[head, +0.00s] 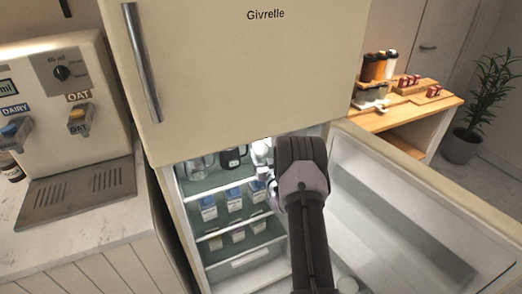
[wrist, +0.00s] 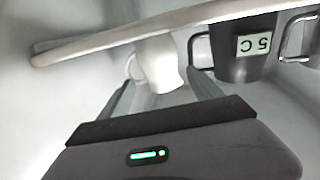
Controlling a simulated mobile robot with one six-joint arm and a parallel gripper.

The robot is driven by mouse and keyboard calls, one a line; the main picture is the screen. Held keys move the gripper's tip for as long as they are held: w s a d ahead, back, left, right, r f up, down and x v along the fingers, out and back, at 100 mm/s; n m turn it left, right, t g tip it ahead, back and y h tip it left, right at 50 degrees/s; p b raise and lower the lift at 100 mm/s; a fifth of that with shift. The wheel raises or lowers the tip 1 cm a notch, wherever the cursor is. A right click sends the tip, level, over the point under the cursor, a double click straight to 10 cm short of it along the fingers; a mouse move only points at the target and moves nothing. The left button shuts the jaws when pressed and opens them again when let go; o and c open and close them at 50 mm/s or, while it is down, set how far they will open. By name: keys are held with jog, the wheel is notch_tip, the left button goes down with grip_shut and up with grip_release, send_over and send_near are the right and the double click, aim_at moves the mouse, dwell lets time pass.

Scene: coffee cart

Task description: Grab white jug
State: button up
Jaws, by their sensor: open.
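The white jug (wrist: 160,62) hangs upside down in the wrist view, with its handle on the left and its upper part near a pale shelf edge. In the head view a white shape that looks like it (head: 262,150) shows on the top fridge shelf, partly hidden by my arm. My gripper (wrist: 159,80) is open and empty, with one finger on each side of the jug's lower-looking end. I cannot tell whether the fingers touch it. In the head view my fingers are mostly hidden by my wrist.
A dark jug labelled 5 C (wrist: 245,50) stands close to the right of the white jug in the wrist view. It also shows in the head view (head: 233,157). The open fridge door (head: 400,215) is right of my arm.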

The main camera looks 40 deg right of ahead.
aim_at(262, 149)
jog(key=b+x, duration=0.1)
jog(key=x, duration=0.1)
jog(key=f+b+x, duration=0.1)
jog(key=x, duration=0.2)
jog(key=shift+a, duration=0.1)
jog(key=shift+w+r+b, duration=0.1)
jog(key=shift+w+b, duration=0.15)
jog(key=shift+b, duration=0.05)
jog(key=shift+r, duration=0.15)
jog(key=c, duration=1.6)
jog(key=shift+o, duration=0.2)
